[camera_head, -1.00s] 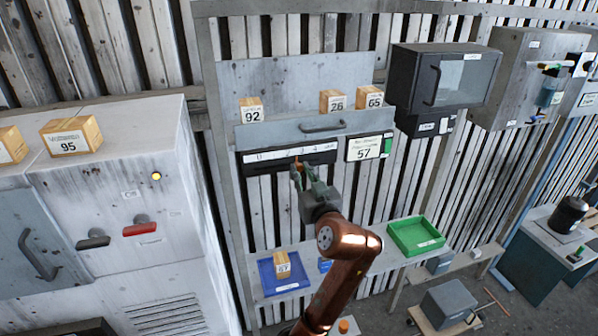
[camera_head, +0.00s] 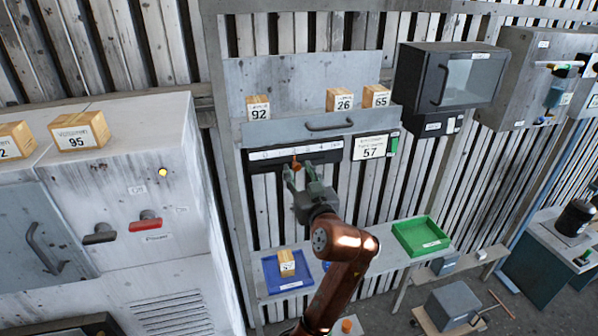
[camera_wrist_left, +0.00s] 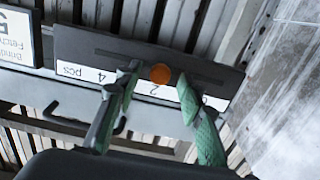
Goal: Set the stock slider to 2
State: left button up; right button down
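The stock slider (camera_head: 258,167) is a dark bar with a white number scale, mounted below a grey drawer. Its round orange knob (camera_head: 295,163) stands by the 2 mark in the head view. In the left wrist view the scale appears upside down, and the knob (camera_wrist_left: 160,74) is beside the printed 2. My left gripper (camera_head: 299,173) is in front of the slider. Its green fingers (camera_wrist_left: 156,88) are spread, one on each side of the knob, with visible gaps. My right gripper is not in view.
A sign reading 57 (camera_head: 370,147) sits right of the slider. Numbered boxes, including 92 (camera_head: 258,108), stand above the drawer handle (camera_head: 329,125). Below are a blue tray (camera_head: 276,276) and a green tray (camera_head: 423,232). A grey cabinet (camera_head: 150,240) stands left.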

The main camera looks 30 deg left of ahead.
pick_arm(q)
jog(key=v, duration=1.2)
jog(key=shift+w, duration=0.1)
